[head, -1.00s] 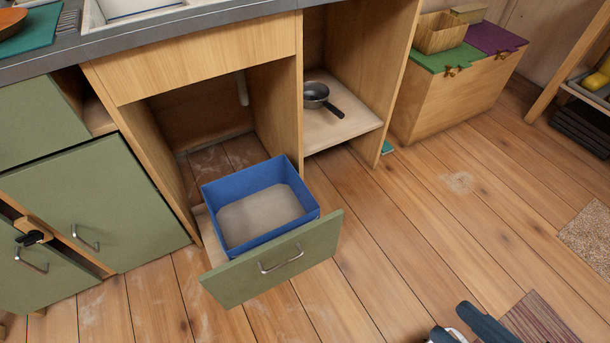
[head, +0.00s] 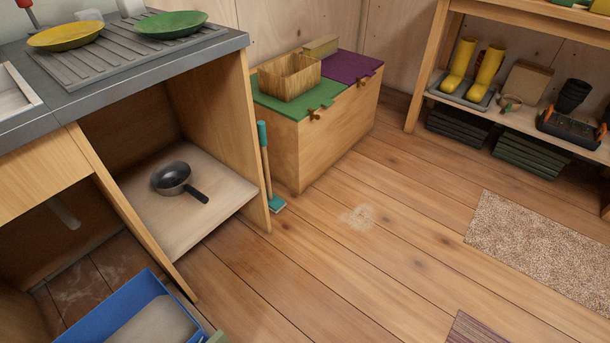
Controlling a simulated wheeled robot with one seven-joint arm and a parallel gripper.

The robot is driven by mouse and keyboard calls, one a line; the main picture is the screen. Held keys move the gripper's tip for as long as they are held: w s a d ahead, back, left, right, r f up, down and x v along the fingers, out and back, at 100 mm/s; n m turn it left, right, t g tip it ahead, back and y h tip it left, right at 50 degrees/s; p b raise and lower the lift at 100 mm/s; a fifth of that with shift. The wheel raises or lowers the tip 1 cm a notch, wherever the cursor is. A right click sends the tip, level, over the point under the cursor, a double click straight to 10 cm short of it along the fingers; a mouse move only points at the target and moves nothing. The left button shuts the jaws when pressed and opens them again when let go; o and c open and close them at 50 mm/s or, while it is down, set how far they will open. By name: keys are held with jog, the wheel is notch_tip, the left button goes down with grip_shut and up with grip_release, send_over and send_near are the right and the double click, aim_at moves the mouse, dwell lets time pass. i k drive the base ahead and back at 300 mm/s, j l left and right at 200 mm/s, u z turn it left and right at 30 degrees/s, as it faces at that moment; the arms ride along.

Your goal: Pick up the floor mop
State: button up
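The floor mop (head: 265,165) stands nearly upright in the gap between the end of the kitchen counter and the wooden chest. It has a teal grip at the top, a wooden stick and a flat teal head (head: 277,204) on the floor. The counter's side panel stands close at its left. My gripper is not in view.
The wooden chest (head: 325,142) with green and purple lids is right of the mop. An open drawer with a blue bin (head: 126,312) juts out at lower left. A pan (head: 177,181) sits on the low shelf. Floor (head: 370,262) before the mop is clear, with a beige mat (head: 545,245) at right.

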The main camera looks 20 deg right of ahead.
aim_at(276, 203)
jog(key=i+l+u, duration=0.15)
jog(key=i+l, duration=0.35)
jog(key=i, duration=0.25)
jog(key=i+l+u, duration=0.15)
jog(key=i+l, duration=0.45)
jog(key=i+j, duration=0.05)
jog(key=i, duration=0.05)
